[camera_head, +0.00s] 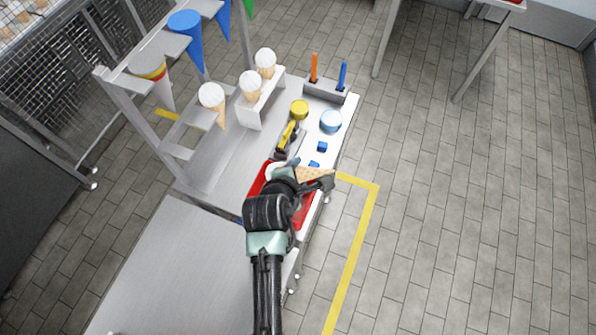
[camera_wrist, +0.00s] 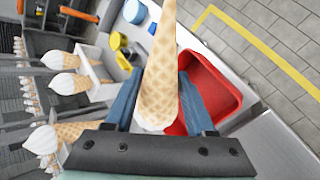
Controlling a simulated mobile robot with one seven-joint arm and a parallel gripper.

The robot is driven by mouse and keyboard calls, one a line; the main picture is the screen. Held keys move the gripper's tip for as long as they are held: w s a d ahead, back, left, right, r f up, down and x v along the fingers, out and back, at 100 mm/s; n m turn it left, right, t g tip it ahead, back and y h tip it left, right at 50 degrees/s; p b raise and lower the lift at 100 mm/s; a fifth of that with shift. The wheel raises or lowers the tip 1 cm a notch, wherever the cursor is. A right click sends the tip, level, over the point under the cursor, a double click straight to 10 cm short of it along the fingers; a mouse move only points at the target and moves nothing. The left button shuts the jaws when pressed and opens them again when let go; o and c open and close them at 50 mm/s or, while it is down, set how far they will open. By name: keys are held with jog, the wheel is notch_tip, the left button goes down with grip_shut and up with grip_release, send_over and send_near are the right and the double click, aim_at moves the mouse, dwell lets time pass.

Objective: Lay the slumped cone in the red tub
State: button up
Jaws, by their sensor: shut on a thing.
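My gripper (camera_wrist: 156,100) is shut on a waffle cone (camera_wrist: 158,85) with a little white cream at its wide end, between two blue fingers. In the head view the cone (camera_head: 316,174) lies sideways, its tip to the right, and my gripper (camera_head: 300,180) partly hides it. The red tub (camera_head: 258,180) is beneath my gripper and arm, which cover much of it. In the wrist view the tub (camera_wrist: 215,90) shows right of the cone and looks empty where visible. The cone appears above the tub; the gap is hard to judge.
A white stand (camera_head: 262,105) holds upright cream cones (camera_head: 250,86) at the back. Another cone (camera_head: 212,97) stands left. A yellow pot (camera_head: 299,109), a blue-and-white tub (camera_head: 331,121), small blue blocks (camera_head: 321,147) and a yellow tool (camera_head: 287,134) lie beyond the red tub.

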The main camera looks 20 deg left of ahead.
jog(key=shift+f+b, duration=0.5)
jog(key=shift+f, duration=0.35)
jog(key=shift+r, duration=0.1)
jog(key=o, duration=1.1)
jog(key=shift+c, duration=0.2)
jog(key=shift+s, duration=0.1)
jog(key=b+v, duration=0.1)
jog(key=v, duration=1.2)
